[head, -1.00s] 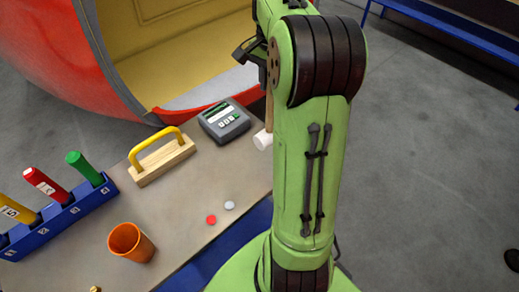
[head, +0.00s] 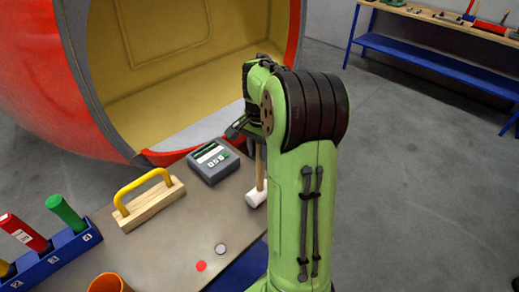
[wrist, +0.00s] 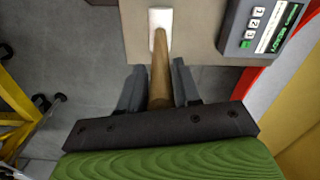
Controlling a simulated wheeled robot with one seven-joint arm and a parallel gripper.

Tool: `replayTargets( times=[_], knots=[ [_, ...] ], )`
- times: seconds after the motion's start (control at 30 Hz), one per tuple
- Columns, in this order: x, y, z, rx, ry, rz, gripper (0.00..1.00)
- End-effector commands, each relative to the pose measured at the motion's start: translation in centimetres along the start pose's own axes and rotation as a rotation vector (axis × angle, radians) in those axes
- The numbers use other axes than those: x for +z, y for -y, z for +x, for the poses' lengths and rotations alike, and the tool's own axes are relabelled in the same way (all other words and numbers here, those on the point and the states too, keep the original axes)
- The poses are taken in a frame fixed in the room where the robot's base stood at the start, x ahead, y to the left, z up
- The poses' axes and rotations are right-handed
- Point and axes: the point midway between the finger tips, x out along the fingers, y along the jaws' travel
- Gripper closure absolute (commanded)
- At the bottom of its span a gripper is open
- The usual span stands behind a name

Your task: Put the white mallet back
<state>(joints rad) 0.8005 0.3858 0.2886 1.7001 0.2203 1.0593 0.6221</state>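The white mallet has a white head (head: 257,195) and a wooden handle (head: 260,166). It hangs or stands head down at the right side of the bench top, beside the grey meter. I cannot tell whether the head touches the bench. In the wrist view the white head (wrist: 159,22) lies beyond my fingers, with the handle (wrist: 160,70) running back between them. My gripper (wrist: 158,85) has its two dark fingers close against both sides of the handle, shut on it. In the head view my gripper (head: 243,128) is partly hidden by my green arm.
The bench (head: 150,240) carries a grey meter (head: 213,160), a wooden block with a yellow handle (head: 149,199), a blue numbered rack (head: 65,258), an orange cup (head: 108,284), and red (head: 201,266) and grey discs. A red nosecone (head: 75,120) stands behind. Open floor lies right.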

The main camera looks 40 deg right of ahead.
Motion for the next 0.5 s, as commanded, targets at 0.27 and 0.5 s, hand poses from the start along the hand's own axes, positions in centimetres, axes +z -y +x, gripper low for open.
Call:
replayTargets(
  times=[0.27,0.5],
  knots=[
    [0.0,0.0,-0.1,0.0,0.0,0.0,0.49],
    [0.0,0.1,-1.8,-0.001,-0.002,0.0,0.49]
  ],
)
